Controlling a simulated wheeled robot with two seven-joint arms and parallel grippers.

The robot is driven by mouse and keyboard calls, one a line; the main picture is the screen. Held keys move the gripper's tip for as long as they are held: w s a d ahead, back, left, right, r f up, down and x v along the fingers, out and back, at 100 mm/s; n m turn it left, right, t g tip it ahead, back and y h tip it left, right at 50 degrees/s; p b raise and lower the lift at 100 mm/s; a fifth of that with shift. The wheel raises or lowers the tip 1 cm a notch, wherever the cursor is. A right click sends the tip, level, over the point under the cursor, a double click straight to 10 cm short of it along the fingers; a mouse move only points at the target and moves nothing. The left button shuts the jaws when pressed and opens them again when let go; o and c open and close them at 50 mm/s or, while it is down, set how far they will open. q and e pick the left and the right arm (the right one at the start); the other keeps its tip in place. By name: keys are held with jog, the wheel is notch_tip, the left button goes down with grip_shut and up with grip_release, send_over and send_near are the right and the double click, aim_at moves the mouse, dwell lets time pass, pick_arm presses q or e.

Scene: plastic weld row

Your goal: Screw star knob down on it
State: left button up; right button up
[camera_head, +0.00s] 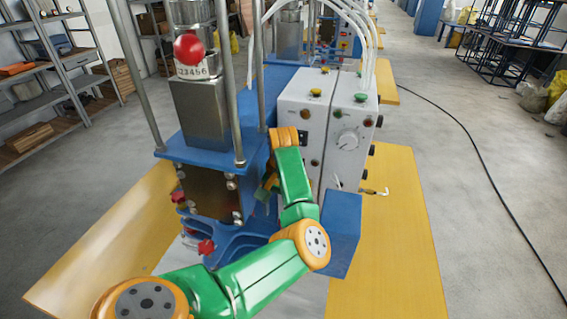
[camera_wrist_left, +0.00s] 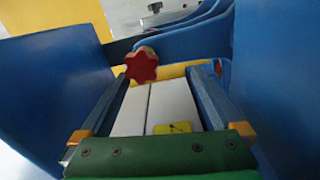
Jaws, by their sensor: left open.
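In the left wrist view a red star knob (camera_wrist_left: 141,64) sits at the far end of my left gripper (camera_wrist_left: 160,74), near the left fingertip. The two fingers are apart, with no visible grip on the knob. In the head view a red star knob (camera_head: 206,247) sits low on the front of the blue welding machine (camera_head: 205,150). Another red knob (camera_head: 178,197) is a little higher on its left. I cannot tell which one the wrist view shows. My left arm reaches into the machine, and its links hide most of the gripper. My right gripper is not in view.
Blue machine walls (camera_wrist_left: 45,95) stand close on both sides of the left gripper. A white control box (camera_head: 325,125) with buttons and a dial is right of the arm. A yellow table (camera_head: 395,240) lies beneath. Metal posts and a red ball (camera_head: 188,48) rise above.

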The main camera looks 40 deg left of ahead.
pick_arm(q)
jog(key=n, duration=0.6)
jog(key=d+n, duration=0.1)
jog(key=n, duration=0.1)
jog(key=shift+s+d+r, duration=0.1)
jog(key=shift+s+r, duration=0.05)
jog(key=shift+r, duration=0.1)
jog(key=shift+a+f, duration=0.15)
jog(key=shift+a, duration=0.1)
jog(key=shift+d+f, duration=0.1)
jog(key=shift+s+d, duration=0.45)
jog(key=shift+d, duration=0.3)
jog(key=shift+s+d+r, duration=0.2)
jog(key=shift+d+r, duration=0.05)
jog(key=shift+d, duration=0.05)
jog(key=shift+w+a+f, duration=0.1)
jog(key=shift+a, duration=0.1)
jog(key=c, duration=0.9)
grip_shut()
jog(key=m, duration=1.3)
jog(key=shift+o, duration=0.3)
grip_release()
jog(key=m, duration=0.2)
jog(key=shift+a+m, duration=0.1)
jog(key=shift+m, duration=0.2)
jog(key=o, duration=0.8)
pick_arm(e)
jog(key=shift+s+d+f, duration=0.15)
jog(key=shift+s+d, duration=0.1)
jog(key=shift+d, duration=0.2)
